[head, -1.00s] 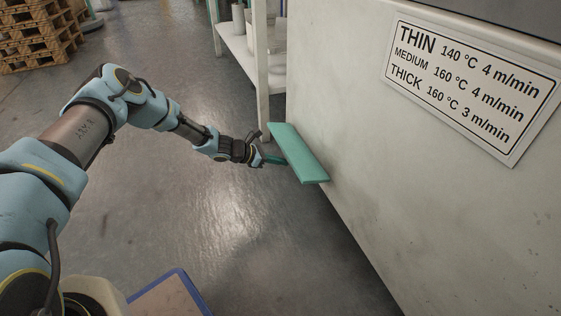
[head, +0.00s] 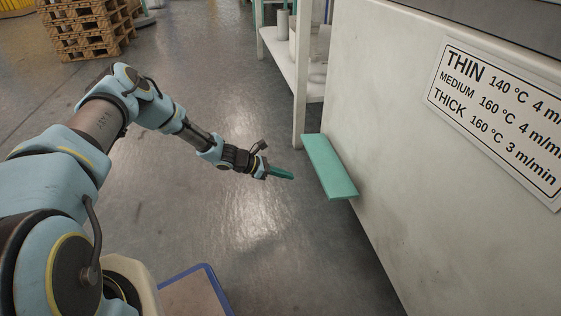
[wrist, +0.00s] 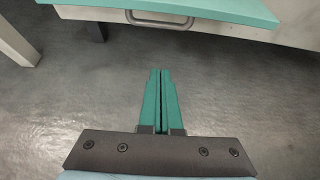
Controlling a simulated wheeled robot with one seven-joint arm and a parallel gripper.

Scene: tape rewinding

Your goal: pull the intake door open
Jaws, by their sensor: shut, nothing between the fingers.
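My gripper (head: 290,176) is shut and empty, its green fingers pressed together and pointing at the white machine. In the wrist view the fingertips (wrist: 160,72) stop short of a pale panel. A thin bar handle (wrist: 160,19) sits on that panel, just under the edge of a green ledge (wrist: 225,8). The handle and fingers are apart. This panel may be the intake door, but I cannot tell for sure; it looks shut. In the head view the ledge (head: 330,168) sticks out from the machine and hides the handle. My gripper is left of the ledge, with a gap.
The white machine (head: 385,130) fills the right side, with a speed and temperature sign (head: 500,115) on it. A white shelf rack (head: 300,75) stands behind the ledge. Pallets (head: 85,25) are stacked far left.

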